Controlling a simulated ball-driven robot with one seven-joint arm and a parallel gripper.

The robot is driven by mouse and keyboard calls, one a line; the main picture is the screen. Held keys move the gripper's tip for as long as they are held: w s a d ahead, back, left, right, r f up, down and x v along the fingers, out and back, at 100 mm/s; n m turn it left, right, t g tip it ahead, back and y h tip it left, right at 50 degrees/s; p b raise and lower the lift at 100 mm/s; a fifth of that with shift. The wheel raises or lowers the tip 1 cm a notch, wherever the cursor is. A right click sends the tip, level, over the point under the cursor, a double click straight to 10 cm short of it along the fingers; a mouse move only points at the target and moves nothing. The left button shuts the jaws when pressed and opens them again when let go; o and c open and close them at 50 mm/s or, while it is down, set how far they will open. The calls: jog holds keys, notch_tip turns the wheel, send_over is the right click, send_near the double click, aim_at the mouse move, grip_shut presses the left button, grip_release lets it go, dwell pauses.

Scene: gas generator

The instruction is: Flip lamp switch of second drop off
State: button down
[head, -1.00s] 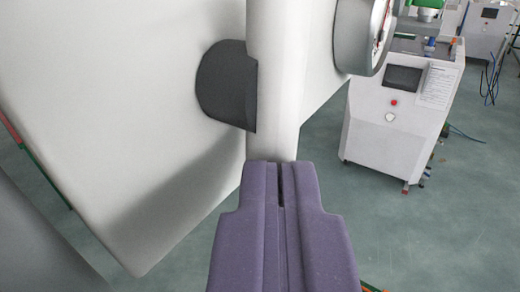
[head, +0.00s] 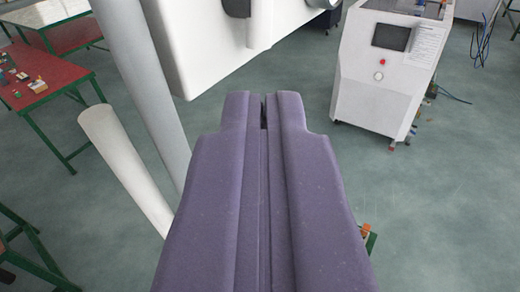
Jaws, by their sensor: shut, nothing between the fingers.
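My gripper (head: 263,100) is purple and reaches up the middle of the head view. Its two fingers are closed together with nothing between them. Its tips lie just below the lower edge of a large white housing (head: 200,45) in the picture; I cannot tell whether they touch it. A dark part (head: 237,8) on the housing is cut off by the top edge. The lower rim of a round gauge-like part (head: 322,4) shows at the top. No lamp switch can be made out in this view.
A white cabinet (head: 375,75) with a dark screen and a red button stands at the right. A grey column (head: 143,80) and a white cylinder (head: 125,165) are at the left. A red-topped table (head: 38,78) stands beyond them. Green floor lies open between.

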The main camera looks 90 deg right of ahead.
jog(key=shift+w+a+r, duration=0.1)
jog(key=shift+a+r, duration=0.05)
jog(key=shift+a, duration=1.25)
jog(key=shift+a, duration=0.15)
notch_tip(320, 180, down, 10)
jog(key=d+n+t+y+b, duration=0.2)
jog(key=n+t+y+b, duration=0.2)
jog(key=n+y+b, duration=0.3)
jog(key=w+a+f+n+t+y+b, duration=0.1)
jog(key=a+f+n+t+y+b, duration=0.35)
jog(key=n+b, duration=0.2)
jog(key=s+a+r+n+t+y+b, duration=0.2)
jog(key=a+r+n+t+y+b, duration=0.2)
jog(key=a+r+n+t+y, duration=0.1)
jog(key=shift+r+t, duration=0.35)
jog(key=shift+t, duration=0.5)
jog(key=shift+s+y, duration=0.1)
jog(key=shift+y, duration=0.15)
